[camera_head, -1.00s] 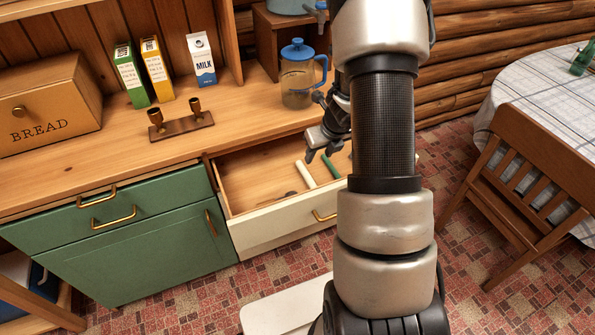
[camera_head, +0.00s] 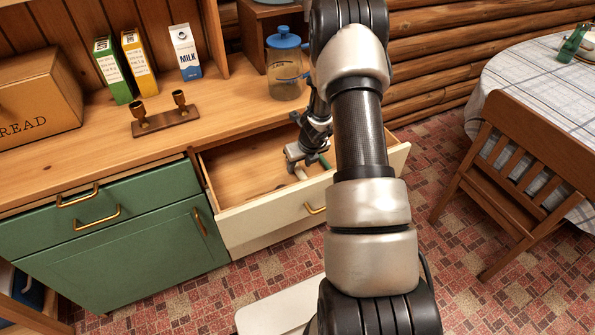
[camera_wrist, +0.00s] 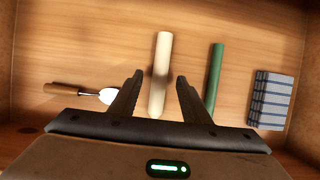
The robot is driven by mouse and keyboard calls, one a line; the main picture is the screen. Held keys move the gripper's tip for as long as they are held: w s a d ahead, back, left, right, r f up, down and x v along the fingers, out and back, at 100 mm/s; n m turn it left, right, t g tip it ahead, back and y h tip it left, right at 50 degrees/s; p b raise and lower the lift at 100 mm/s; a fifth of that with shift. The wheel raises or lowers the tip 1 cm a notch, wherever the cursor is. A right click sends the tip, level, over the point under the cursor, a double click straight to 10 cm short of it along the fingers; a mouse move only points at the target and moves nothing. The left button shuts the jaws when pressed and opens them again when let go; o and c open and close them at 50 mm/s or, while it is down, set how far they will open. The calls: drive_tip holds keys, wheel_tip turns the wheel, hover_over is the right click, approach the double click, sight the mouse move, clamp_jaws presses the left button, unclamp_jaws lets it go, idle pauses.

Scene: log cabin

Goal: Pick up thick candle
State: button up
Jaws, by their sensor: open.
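The thick candle (camera_wrist: 160,70) is a cream-coloured cylinder lying on the floor of the open drawer (camera_head: 232,167). In the wrist view it lies lengthwise between the two fingers of my gripper (camera_wrist: 159,84). The fingers are apart, with a gap on both sides of the candle. A thinner green candle (camera_wrist: 214,78) lies to its right, outside the fingers. In the head view my gripper (camera_head: 303,160) is down in the drawer and hides most of the cream candle. I cannot tell exactly how high the fingertips are above the drawer floor.
In the drawer, a small wooden-handled trowel-like tool (camera_wrist: 80,92) lies left and a folded blue striped cloth (camera_wrist: 271,100) lies right. On the counter stand a two-cup candle holder (camera_head: 165,122), a blue-lidded jug (camera_head: 286,68) and a milk carton (camera_head: 185,50).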

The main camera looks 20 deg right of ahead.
drive_tip(key=shift+x, duration=1.05)
drive_tip(key=shift+c, duration=0.3)
clamp_jaws()
